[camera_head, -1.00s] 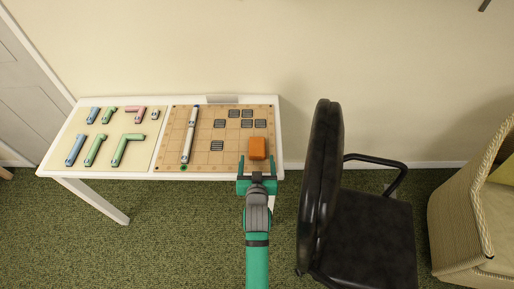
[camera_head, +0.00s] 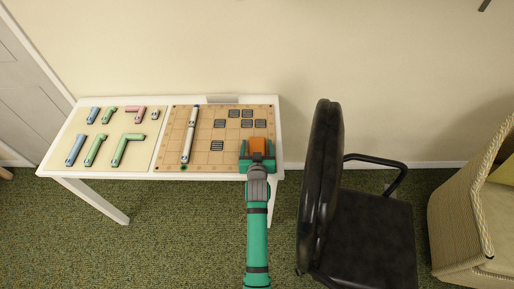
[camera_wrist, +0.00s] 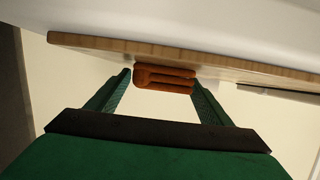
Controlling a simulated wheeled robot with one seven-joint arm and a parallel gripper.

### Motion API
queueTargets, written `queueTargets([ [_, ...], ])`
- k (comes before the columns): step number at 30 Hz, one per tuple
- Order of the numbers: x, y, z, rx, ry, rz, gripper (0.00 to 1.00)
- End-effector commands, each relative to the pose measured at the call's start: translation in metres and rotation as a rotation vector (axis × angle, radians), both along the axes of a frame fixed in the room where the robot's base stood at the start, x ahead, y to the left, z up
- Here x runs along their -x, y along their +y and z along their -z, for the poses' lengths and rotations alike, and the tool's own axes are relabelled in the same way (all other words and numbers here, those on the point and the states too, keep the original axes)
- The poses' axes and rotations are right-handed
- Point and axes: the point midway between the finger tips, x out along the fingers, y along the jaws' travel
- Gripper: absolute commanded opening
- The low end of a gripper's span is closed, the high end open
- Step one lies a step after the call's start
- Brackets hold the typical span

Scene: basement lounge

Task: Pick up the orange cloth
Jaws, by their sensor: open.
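The orange cloth (camera_head: 258,145) is a small folded block on the near right part of the wooden board (camera_head: 206,160) on the white table. In the wrist view the cloth (camera_wrist: 163,78) shows its stacked folds beside the board's edge (camera_wrist: 110,47). My gripper (camera_head: 257,151) is at the near right of the board, with its fingers on either side of the cloth. The cloth's near side is partly hidden by my gripper in the head view.
A white and dark-blue pen-like stick (camera_head: 189,135) and several dark grey squares (camera_head: 217,146) lie on the board. Pastel pieces (camera_head: 128,148) lie on the table's left part. A black office chair (camera_head: 322,190) stands close to the right of my arm. A wicker armchair (camera_head: 458,215) is farther right.

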Motion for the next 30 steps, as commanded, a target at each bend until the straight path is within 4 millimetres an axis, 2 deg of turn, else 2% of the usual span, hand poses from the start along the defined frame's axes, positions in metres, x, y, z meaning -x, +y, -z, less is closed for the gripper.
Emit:
queueTargets([
  [5,0.000,0.000,0.001,0.000,0.001,0.000,0.73],
  [7,0.000,0.000,0.001,0.000,0.001,0.000,0.61],
  [11,0.000,0.000,0.000,0.000,0.001,0.000,0.30],
  [23,0.000,0.000,-0.003,0.000,0.000,0.000,0.29],
  [26,0.000,0.000,-0.011,0.000,-0.001,0.000,0.29],
  [30,0.000,0.000,-0.032,0.000,-0.003,0.000,0.29],
])
